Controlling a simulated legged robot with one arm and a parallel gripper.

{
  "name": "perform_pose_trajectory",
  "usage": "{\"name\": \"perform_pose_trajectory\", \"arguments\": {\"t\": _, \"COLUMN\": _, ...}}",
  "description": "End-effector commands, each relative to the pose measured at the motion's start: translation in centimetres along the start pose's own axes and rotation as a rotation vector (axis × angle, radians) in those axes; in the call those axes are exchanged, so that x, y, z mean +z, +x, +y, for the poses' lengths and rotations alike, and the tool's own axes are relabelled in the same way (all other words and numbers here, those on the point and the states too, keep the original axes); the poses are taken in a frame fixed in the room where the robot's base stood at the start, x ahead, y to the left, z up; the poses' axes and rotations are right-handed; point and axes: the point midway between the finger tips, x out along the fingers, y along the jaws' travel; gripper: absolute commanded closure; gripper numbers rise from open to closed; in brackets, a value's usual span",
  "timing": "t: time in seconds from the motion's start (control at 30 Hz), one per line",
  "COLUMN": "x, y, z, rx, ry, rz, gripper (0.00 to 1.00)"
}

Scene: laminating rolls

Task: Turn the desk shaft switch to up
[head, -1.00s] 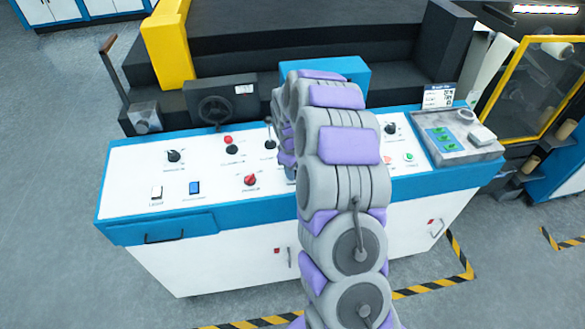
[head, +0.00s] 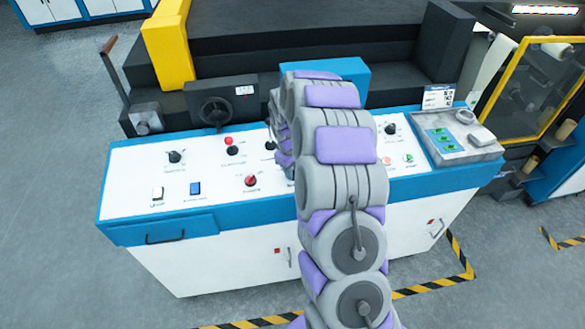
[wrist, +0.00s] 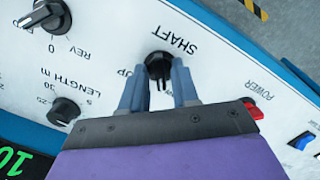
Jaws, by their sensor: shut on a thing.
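The shaft switch (wrist: 158,63) is a black rotary knob on the white desk panel, under the upside-down word SHAFT in the wrist view. An "UP" label is partly hidden by the left finger, and another label by the right finger. My gripper (wrist: 158,82) has one blue-grey finger on each side of the knob and is shut on it. The knob's bar points toward my palm, between the two labels. In the head view my arm hides the switch and most of the gripper.
A red-capped power switch (wrist: 251,108) and a blue rocker (wrist: 301,140) lie to the right in the wrist view. The length knob (wrist: 63,111) and a REV knob (wrist: 45,16) lie to the left. In the head view, the desk (head: 135,208) stands before dark machinery.

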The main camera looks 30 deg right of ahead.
Motion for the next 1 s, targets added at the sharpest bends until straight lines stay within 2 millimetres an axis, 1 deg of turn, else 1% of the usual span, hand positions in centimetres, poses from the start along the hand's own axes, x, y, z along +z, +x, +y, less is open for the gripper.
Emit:
{"name": "perform_pose_trajectory", "arguments": {"t": 0.37, "x": -0.08, "y": -0.34, "z": 0.26, "rx": -0.039, "ry": 0.328, "rz": 0.005, "gripper": 1.00}}
{"name": "perform_pose_trajectory", "arguments": {"t": 1.0, "x": 0.03, "y": -0.27, "z": 0.41, "rx": -0.115, "ry": 0.933, "rz": 0.006, "gripper": 1.00}}
